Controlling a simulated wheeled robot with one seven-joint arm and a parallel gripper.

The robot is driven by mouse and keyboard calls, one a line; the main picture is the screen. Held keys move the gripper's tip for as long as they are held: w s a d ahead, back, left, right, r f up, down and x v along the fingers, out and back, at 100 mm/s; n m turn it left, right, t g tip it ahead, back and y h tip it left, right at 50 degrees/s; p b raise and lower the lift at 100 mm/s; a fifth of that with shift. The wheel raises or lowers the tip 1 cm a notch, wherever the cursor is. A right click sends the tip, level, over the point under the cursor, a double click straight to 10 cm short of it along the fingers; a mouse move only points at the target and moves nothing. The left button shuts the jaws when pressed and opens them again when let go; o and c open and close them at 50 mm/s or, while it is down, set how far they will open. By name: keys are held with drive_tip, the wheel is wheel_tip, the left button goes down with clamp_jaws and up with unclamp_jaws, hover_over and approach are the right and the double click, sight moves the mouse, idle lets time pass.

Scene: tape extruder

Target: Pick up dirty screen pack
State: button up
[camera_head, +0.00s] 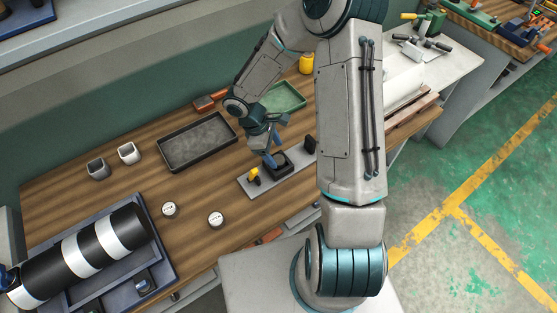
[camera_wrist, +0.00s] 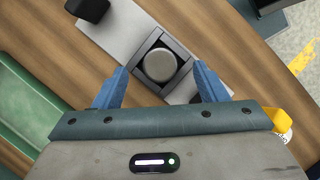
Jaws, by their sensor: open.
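A round grey disc, which looks like the screen pack (camera_wrist: 160,65), sits in a dark square holder (camera_wrist: 183,52) on a grey plate in the wrist view. My gripper (camera_wrist: 160,84) is open and empty, with one blue finger on each side of the holder in that view. The gap between the fingertips and the disc is hard to judge. In the head view my gripper (camera_head: 271,152) is over the holder (camera_head: 281,165), and the disc is too small or hidden to make out. How dirty the disc is cannot be told.
A black tray (camera_head: 176,166) and a green tray (camera_head: 299,96) lie on the wooden table. Two square cups (camera_head: 129,152) and two round white-topped pieces (camera_head: 216,219) stand to the left. A yellow-handled part (camera_head: 254,175) and a black block (camera_head: 310,144) flank the holder.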

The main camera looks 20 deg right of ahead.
sight(280, 160)
drive_tip(key=shift+x, duration=1.8)
drive_tip(key=c, duration=1.1)
drive_tip(key=shift+r, duration=0.1)
